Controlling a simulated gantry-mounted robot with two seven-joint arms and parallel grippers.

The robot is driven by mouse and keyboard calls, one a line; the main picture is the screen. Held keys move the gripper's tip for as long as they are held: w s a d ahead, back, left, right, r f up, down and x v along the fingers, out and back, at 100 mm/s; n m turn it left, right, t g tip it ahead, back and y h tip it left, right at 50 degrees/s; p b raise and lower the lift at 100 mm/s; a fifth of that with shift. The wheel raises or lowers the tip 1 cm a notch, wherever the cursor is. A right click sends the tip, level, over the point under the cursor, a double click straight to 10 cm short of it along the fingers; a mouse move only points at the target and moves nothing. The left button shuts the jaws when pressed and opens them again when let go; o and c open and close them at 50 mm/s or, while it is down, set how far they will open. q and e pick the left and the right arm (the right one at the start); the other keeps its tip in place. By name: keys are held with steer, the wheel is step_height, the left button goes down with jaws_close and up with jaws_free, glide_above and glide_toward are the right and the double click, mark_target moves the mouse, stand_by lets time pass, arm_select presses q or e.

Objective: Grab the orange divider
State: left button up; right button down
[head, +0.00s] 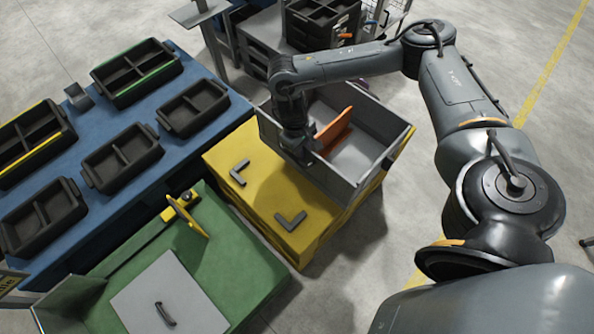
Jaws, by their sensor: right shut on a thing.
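The orange divider (335,131) is a flat upright panel inside the grey open bin (385,160). My right gripper (312,155) reaches down over the bin's left part and is shut on the divider's near left end. The fingertips are small and partly hidden by the wrist. The divider's lower edge is close to the bin floor; I cannot tell whether it touches. My left gripper is not in the picture.
The bin sits on a yellow block (262,198) with black corner brackets. A blue table (75,130) with several black trays stands left. A green table (225,262) with a grey lidded panel (170,297) is at the front. Black crates (322,22) stand behind.

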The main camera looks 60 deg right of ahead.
step_height(320, 180, down, 3)
steer(key=shift+w+d+r+b, duration=0.1)
steer(key=shift+w+r+b, duration=0.1)
steer(key=shift+b, duration=0.65)
steer(key=w+a+f+b, duration=0.4)
steer(key=w+f+b, duration=0.3)
steer(key=w+f, duration=0.2)
steer(key=shift+w+a+f, duration=0.3)
steer(key=shift+a+f, duration=0.05)
steer(key=shift+f, duration=0.3)
